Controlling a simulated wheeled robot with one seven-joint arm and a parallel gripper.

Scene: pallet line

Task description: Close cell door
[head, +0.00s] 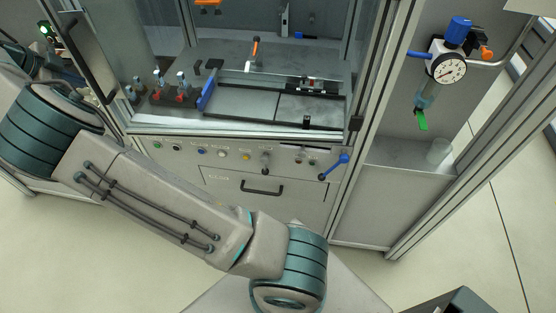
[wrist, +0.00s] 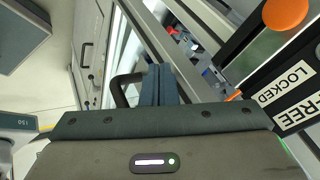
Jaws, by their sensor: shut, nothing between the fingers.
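The cell door's metal frame (head: 70,38) stands at the left of the cell in the head view, at an angle to the cell front. It carries a long black handle (head: 92,62). In the wrist view, a black handle (wrist: 119,88) on a grey metal profile lies just left of my fingertips. My gripper (wrist: 160,69) is shut and empty, its dark fingers close beside the handle. I cannot tell whether they touch it or reach inside its loop. In the head view my gripper is not clearly seen.
The cell table (head: 240,65) holds a fixture and small knobbed parts. A drawer (head: 262,188) and control buttons lie below. A pressure gauge (head: 449,69) hangs at right. In the wrist view, an orange button (wrist: 285,12) sits by a LOCKED label (wrist: 287,86). Floor is clear at left.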

